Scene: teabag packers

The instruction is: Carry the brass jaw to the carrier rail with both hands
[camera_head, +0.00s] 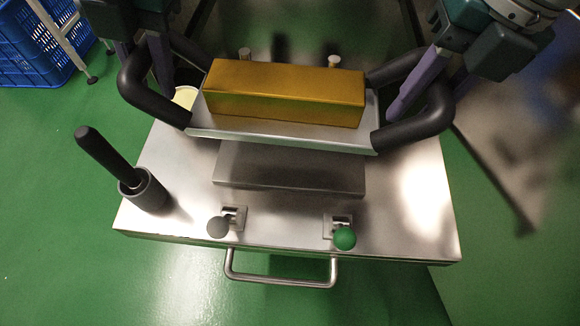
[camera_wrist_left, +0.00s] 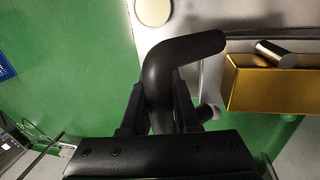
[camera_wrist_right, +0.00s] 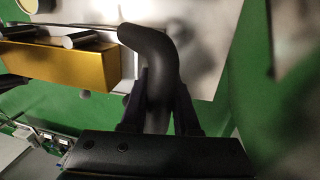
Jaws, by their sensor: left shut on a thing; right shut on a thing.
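The brass jaw (camera_head: 285,92) is a long gold block on a steel plate (camera_head: 280,135) with a black bent handle at each end. My left gripper (camera_head: 155,70) is shut on the left handle (camera_head: 135,95); the grip also shows in the left wrist view (camera_wrist_left: 158,105). My right gripper (camera_head: 415,85) is shut on the right handle (camera_head: 430,115), also seen in the right wrist view (camera_wrist_right: 158,105). Two steel pins stand behind the block. I cannot make out the carrier rail for certain.
The steel cart top (camera_head: 400,215) carries a black-handled tool in a cup (camera_head: 145,190), a grey knob (camera_head: 218,226) and a green knob (camera_head: 344,238). A bar handle (camera_head: 285,282) is at its front. A blue crate (camera_head: 40,45) stands on the green floor at left.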

